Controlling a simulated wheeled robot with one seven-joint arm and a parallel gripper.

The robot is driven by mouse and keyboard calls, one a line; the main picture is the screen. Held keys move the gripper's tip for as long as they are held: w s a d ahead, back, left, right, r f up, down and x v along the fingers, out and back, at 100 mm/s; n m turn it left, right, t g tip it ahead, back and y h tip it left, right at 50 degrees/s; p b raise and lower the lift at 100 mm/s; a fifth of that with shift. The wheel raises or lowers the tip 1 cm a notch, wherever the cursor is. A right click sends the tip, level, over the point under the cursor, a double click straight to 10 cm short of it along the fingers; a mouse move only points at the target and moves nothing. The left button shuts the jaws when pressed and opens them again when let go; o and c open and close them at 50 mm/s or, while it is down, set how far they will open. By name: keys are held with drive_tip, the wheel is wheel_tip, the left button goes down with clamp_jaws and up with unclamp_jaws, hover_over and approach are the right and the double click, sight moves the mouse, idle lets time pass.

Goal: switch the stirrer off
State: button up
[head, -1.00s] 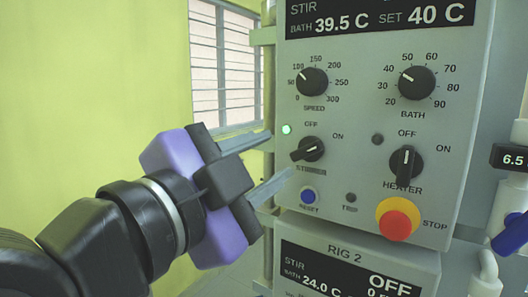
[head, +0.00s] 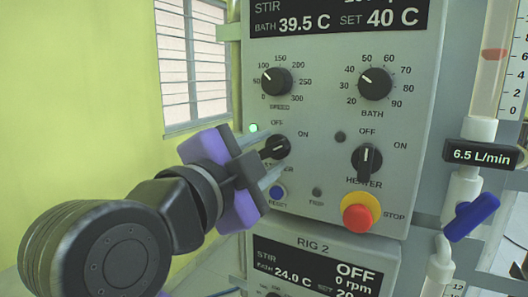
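The stirrer knob (head: 278,147) is a black rotary switch on the grey upper control panel (head: 320,130), with OFF marked above it and ON to its upper right. Its grip lies slanted, nearly level, rather than upright toward OFF. The green lamp (head: 253,127) at its upper left is lit. My gripper (head: 272,154), with a purple body and grey fingers, is open, its fingertips at the panel above and below the knob. I cannot tell whether they touch it. The gripper hides part of the STIRRER label.
The heater knob (head: 367,158) is right of the stirrer knob, with the red stop button (head: 357,217) below it. The blue reset button (head: 278,192) sits close under the fingers. The speed knob (head: 276,82) is above. A second panel, RIG 2 (head: 315,246), is below.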

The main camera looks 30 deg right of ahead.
clamp_jaws()
drive_tip(key=shift+n, duration=0.3)
drive_tip(key=n, duration=0.5)
drive_tip(key=shift+p, duration=0.4)
drive_tip(key=n+p, duration=0.2)
drive_tip(key=n, duration=0.4)
drive_tip(key=shift+n, duration=0.3)
